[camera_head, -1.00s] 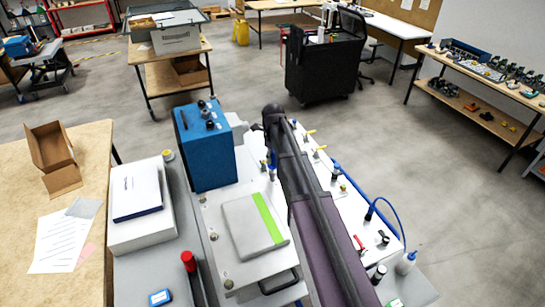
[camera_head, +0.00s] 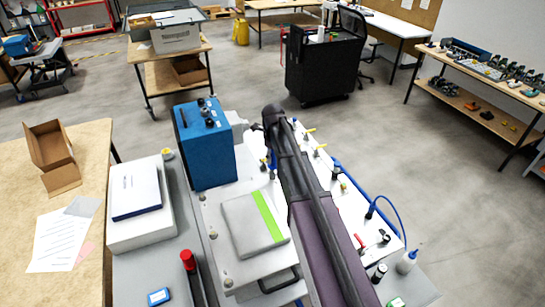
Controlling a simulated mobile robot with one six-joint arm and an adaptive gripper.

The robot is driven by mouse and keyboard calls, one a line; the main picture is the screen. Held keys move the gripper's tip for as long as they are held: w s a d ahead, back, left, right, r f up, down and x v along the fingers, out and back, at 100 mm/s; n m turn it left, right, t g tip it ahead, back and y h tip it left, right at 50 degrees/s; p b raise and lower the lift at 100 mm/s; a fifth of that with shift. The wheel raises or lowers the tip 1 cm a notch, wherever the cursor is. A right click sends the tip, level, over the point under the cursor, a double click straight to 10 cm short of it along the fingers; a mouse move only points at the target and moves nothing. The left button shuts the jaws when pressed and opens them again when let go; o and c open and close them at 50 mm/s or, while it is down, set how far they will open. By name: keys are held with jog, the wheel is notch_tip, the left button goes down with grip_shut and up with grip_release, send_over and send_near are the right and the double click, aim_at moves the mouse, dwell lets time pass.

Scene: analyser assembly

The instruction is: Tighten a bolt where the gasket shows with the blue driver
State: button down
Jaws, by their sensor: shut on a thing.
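My dark arm crosses the middle of the view and hides most of my gripper (camera_head: 268,143) at its far end. A thin blue upright piece with a dark lower end, which looks like the blue driver (camera_head: 272,161), shows just left of the arm, below the gripper; the jaws are shut on it. Its tip is over the white analyser plate (camera_head: 222,192), but I cannot tell if it touches a bolt. Bolt heads show along the plate's left edge, one at the near corner (camera_head: 228,283). The gasket is too small or hidden to make out.
A blue box (camera_head: 206,148) stands left of the driver. A grey cover with a green stripe (camera_head: 250,224) lies nearer. A red-capped tool (camera_head: 188,260) and a white case (camera_head: 138,191) are at left; a blue hose (camera_head: 388,205) and a bottle (camera_head: 407,262) at right.

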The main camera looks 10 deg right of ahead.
jog(key=shift+f+b, duration=0.35)
jog(key=shift+f, duration=0.05)
jog(key=c, duration=0.7)
grip_release()
grip_shut()
jog(key=shift+m, duration=2.3)
jog(key=shift+o, duration=2.2)
grip_release()
